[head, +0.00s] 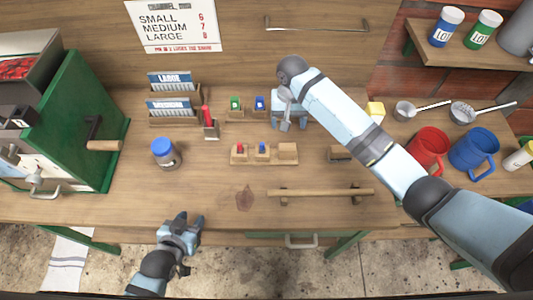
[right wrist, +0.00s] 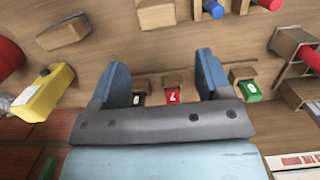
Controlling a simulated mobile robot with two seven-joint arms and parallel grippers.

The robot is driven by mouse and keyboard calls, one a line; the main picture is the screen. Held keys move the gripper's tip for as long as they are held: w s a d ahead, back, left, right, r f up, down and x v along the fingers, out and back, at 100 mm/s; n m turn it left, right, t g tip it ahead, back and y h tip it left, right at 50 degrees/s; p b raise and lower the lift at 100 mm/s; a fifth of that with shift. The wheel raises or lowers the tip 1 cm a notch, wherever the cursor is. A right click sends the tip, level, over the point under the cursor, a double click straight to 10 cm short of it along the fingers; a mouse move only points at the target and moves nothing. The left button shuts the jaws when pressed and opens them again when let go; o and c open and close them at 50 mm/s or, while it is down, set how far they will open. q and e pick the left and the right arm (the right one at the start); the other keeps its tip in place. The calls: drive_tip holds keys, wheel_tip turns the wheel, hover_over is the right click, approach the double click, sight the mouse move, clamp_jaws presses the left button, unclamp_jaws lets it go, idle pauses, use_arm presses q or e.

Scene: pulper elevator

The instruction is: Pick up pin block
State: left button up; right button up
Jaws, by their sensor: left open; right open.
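A wooden pin block (head: 239,159) with one red and one blue pin and a bare wooden cube at its right end lies mid-table in the head view. Part of it shows at the top of the right wrist view, with the bare cube (right wrist: 156,14) left of the pins. A separate small wooden block (head: 340,155) lies to its right. My right gripper (right wrist: 162,75) is open and empty, behind the pin block and over small wooden holders with a red tag (right wrist: 173,96) and a dark tag. My left gripper (head: 188,222) is open and empty at the table's front edge.
A blue-lidded jar (head: 165,153) stands left of the pin block. A wooden stand with a red handle (head: 208,122) is behind it. A wooden rail (head: 320,193) lies in front. Red (head: 428,148) and blue (head: 474,150) mugs stand right. The green machine (head: 80,125) borders the left.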

sight(288, 147)
drive_tip(key=f, duration=0.3)
drive_tip(key=s+f, duration=0.1)
drive_tip(key=f, duration=0.4)
drive_tip(key=shift+s+f, duration=0.2)
drive_tip(key=shift+f, duration=0.1)
use_arm(q)
wheel_tip(288, 147, down, 2)
drive_tip(key=b, duration=0.3)
drive_tip(key=shift+d+f, duration=0.15)
drive_tip(key=shift+f, duration=0.05)
use_arm(e)
drive_tip(key=f, duration=0.3)
drive_tip(key=shift+s+d+f, duration=0.2)
drive_tip(key=shift+s+f, duration=0.05)
drive_tip(key=shift+s, duration=0.1)
use_arm(q)
drive_tip(key=shift+f+m+b, duration=0.3)
drive_tip(key=shift+f+b, duration=0.25)
drive_tip(key=shift+b, duration=0.1)
use_arm(e)
drive_tip(key=shift+f, duration=0.5)
use_arm(q)
drive_tip(key=shift+r, duration=0.15)
use_arm(e)
drive_tip(key=shift+r, duration=0.1)
drive_tip(key=shift+c, duration=0.2)
use_arm(q)
drive_tip(key=shift+d, duration=0.1)
use_arm(e)
drive_tip(key=c, duration=0.7)
